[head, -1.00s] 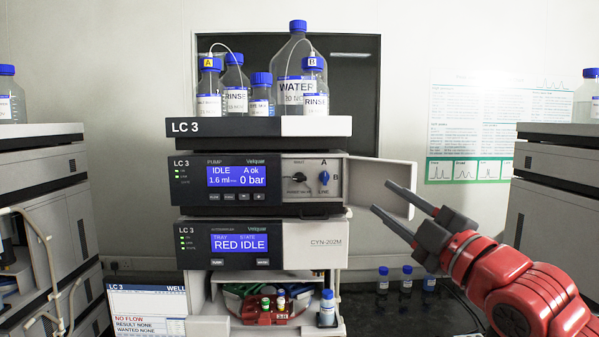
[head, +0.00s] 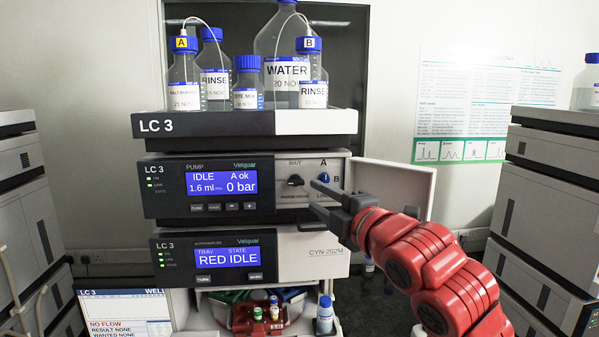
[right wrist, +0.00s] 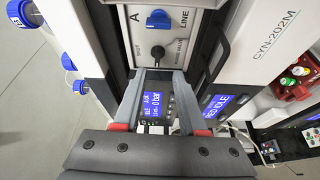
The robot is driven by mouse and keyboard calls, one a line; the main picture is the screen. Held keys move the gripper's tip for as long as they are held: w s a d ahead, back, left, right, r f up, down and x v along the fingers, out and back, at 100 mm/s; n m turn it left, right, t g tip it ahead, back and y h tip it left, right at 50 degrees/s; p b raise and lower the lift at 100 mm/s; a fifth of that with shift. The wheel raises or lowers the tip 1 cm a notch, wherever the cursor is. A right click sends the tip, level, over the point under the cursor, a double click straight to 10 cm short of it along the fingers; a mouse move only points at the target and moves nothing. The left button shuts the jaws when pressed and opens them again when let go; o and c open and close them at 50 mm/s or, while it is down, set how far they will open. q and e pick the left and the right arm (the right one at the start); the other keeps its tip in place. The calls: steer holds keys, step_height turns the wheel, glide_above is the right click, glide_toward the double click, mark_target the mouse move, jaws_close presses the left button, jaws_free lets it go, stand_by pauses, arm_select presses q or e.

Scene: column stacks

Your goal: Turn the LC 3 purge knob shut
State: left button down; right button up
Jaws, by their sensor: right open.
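The LC 3 pump (head: 165,190) stands in the middle of the head view, its display reading IDLE and 0 bar. Its black purge knob (head: 295,181) is on the pale panel at the right, left of the blue A/B line knob (head: 323,178). My right gripper (head: 316,197) is open and empty in front of this panel, its fingertips below and right of the black knob. In the right wrist view the black knob (right wrist: 157,52) lies just beyond the open gripper (right wrist: 158,76), apart from the fingers. The knob's exact setting is hard to read. My left gripper is not in view.
The pump's open door (head: 410,178) stands out to the right, close to my right arm. Bottles, including the WATER bottle (head: 287,70), stand on the top tray (head: 205,124).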

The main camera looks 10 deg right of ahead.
mark_target(298, 184)
steer(key=p+x, duration=0.1)
steer(key=x, duration=0.1)
steer(key=p+x, duration=0.1)
steer(key=x, duration=0.1)
steer(key=p+x, duration=0.1)
steer(key=x, duration=0.1)
steer(key=shift+w+r, duration=0.2)
steer(key=shift+r, duration=0.1)
steer(key=shift+w+a+f, duration=0.15)
steer(key=shift+w+f, duration=0.05)
steer(key=shift+w, duration=0.25)
steer(key=shift+s, duration=0.15)
steer(key=shift+r, duration=0.1)
steer(key=shift+c, duration=0.9)
jaws_close()
